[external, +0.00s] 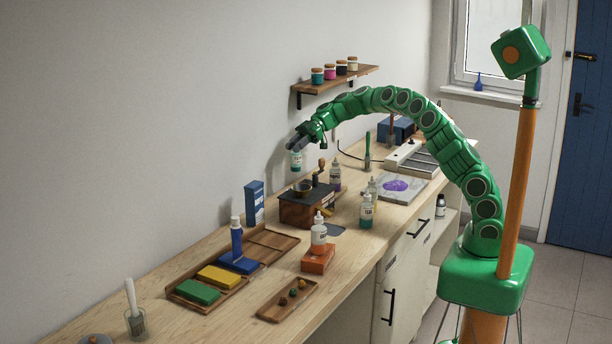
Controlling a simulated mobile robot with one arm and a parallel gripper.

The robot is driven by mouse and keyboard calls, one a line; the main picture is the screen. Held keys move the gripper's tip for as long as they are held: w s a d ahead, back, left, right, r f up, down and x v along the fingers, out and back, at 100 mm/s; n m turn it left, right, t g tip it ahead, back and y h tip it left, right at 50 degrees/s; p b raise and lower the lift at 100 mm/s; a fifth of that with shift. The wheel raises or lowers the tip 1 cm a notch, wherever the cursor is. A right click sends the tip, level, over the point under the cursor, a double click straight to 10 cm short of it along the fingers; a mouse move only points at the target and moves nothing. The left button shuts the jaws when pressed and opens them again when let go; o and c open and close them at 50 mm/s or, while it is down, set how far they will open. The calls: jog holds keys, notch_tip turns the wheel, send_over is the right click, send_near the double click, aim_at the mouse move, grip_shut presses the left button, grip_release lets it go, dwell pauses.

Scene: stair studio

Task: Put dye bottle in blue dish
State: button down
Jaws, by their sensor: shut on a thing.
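My gripper (299,141) is at the end of the long green arm, raised above the back of the workbench near the wall. It is shut on a small dye bottle (296,161) with a teal lower part, which hangs below the fingers, clear of the bench. A flat blue piece (245,266), which looks like the blue dish, lies in the wooden tray at the left, beside a yellow piece (218,276) and a green piece (197,291). A blue bottle with a white cap (237,238) stands upright at the blue piece. I cannot tell how deep the blue piece is.
A wooden box with a crank (308,206) stands below and right of my gripper. Several dye bottles stand on the bench, one on an orange block (318,260). A blue box (254,203) is by the wall. A shelf with jars (335,80) is above.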

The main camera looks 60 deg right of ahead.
aim_at(295, 170)
jog(key=shift+w+a+f, duration=0.1)
jog(key=shift+w, duration=0.05)
jog(key=shift+f, duration=4.9)
jog(key=shift+f, duration=0.1)
jog(key=c, duration=0.9)
grip_release()
jog(key=shift+o, duration=0.2)
